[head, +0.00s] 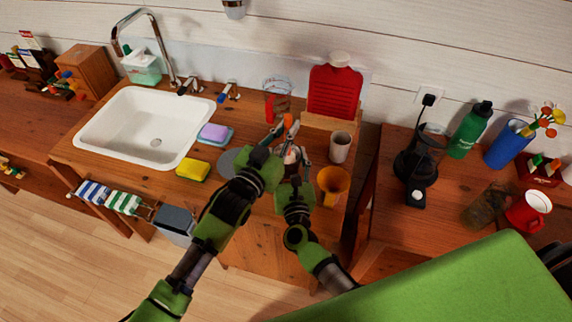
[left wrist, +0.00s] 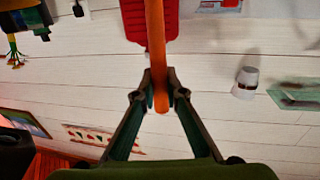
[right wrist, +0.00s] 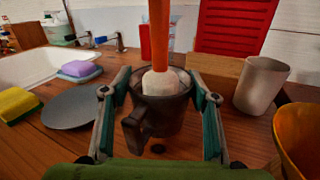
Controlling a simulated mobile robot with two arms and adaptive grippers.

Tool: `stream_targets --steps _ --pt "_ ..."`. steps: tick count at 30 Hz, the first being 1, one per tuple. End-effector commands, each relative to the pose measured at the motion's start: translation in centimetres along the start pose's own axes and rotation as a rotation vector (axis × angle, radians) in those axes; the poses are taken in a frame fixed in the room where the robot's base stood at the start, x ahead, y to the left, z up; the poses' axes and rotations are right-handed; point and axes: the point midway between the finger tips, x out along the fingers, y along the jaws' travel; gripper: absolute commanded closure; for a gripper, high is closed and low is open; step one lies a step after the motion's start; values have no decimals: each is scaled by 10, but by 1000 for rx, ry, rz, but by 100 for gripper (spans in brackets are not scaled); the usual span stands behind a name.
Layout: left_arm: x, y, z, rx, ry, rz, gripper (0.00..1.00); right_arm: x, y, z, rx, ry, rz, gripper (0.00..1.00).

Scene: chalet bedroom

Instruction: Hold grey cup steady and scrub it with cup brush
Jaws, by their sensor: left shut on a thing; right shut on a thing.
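The grey cup (right wrist: 165,118), dark and see-through with a side handle, sits between the two fingers of my right gripper (right wrist: 160,100) in the right wrist view. My right gripper is shut on it. The cup brush has an orange handle (right wrist: 159,35) and a white head (right wrist: 161,82), which stands upright inside the cup. My left gripper (left wrist: 160,88) is shut on the orange handle (left wrist: 155,45) in the left wrist view. In the head view the left gripper (head: 277,133) is above the right gripper (head: 293,162), and the cup is mostly hidden.
A beige cup (head: 340,147) and an orange cup (head: 333,185) stand close on the right. A grey plate (right wrist: 85,112) lies on the left. The sink (head: 145,125), yellow sponge (head: 193,169) and purple sponge (head: 213,132) are further left.

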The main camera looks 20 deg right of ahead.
Motion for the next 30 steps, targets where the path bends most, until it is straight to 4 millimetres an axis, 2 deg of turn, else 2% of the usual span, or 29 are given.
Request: stream_targets --steps 5,30 --pt "0 1 6 -2 -3 1 100 0 0 0 0 0 0 74" --pt "0 0 -22 0 -1 0 100 0 0 0 0 0 0 74"
